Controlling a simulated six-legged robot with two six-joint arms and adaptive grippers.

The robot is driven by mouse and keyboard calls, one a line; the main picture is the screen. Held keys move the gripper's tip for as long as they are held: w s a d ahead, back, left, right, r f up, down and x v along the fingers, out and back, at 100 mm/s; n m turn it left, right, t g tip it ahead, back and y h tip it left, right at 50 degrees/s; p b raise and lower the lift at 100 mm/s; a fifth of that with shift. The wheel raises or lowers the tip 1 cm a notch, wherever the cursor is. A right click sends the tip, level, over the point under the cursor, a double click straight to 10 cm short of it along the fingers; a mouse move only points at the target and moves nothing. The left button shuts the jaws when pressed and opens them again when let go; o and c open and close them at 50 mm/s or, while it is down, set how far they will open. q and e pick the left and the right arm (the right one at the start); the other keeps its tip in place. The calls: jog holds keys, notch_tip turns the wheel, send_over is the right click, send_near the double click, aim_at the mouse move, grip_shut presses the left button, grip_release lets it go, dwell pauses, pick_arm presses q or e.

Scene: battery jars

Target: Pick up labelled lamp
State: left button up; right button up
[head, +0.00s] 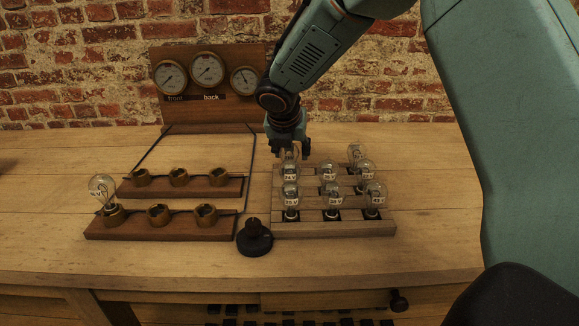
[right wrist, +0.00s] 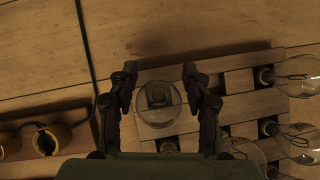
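Several clear glass lamps with small white voltage labels stand upright in a slotted wooden rack (head: 345,230) on the bench, right of centre in the head view. A front-row lamp (head: 333,196) and a front-right lamp (head: 376,195) show clearly; most label digits are too small to read surely. My right gripper (head: 290,151) points down over the rack's back left corner, partly hiding a lamp there. In the right wrist view, its open fingers (right wrist: 158,78) stand either side of a round lamp (right wrist: 158,104), apparently apart from the glass. My left gripper is not in view.
Left are two dark wooden bars with brass sockets; the front bar (head: 183,232) holds a labelled lamp (head: 102,190) in its left socket. A black knob (head: 254,238) sits between bar and rack. A gauge panel (head: 207,90) stands behind. Neighbouring lamps crowd the right gripper.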

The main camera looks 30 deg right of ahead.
jog(key=shift+w+f, duration=0.1)
jog(key=shift+w, duration=0.05)
jog(key=shift+c, duration=1.4)
jog(key=c, duration=0.5)
jog(key=shift+c, duration=0.2)
